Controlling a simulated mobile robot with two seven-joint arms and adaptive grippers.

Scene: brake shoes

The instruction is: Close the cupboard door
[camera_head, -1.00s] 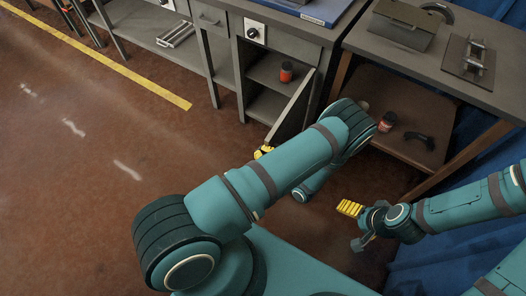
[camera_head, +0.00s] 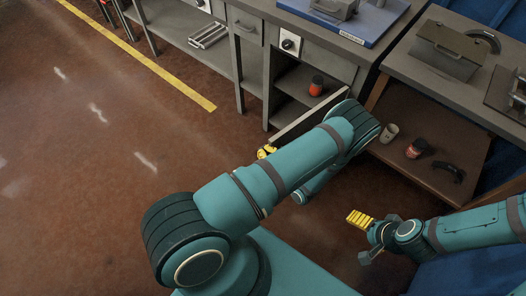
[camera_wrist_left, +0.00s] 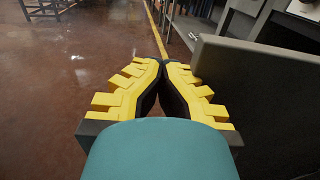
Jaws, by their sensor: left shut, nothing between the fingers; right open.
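The cupboard door (camera_head: 312,115) is a grey panel standing partway open on the cupboard under the bench, hinged on the right. It also shows large at the right of the left wrist view (camera_wrist_left: 250,95). My left gripper (camera_head: 266,151) has yellow fingers and is by the door's free edge, on its outer side. In the left wrist view the fingertips (camera_wrist_left: 162,62) meet with nothing between them, left of the panel. I cannot tell if they touch it. My left arm hides part of the door's lower area. My right gripper (camera_head: 359,218) is open and empty, away from the door.
A red can (camera_head: 316,86) stands inside the cupboard. A lower shelf (camera_head: 400,170) at right holds a cup (camera_head: 390,133), a red jar (camera_head: 413,149) and a black curved part (camera_head: 448,171). Open floor (camera_head: 90,200) lies at left, crossed by a yellow line.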

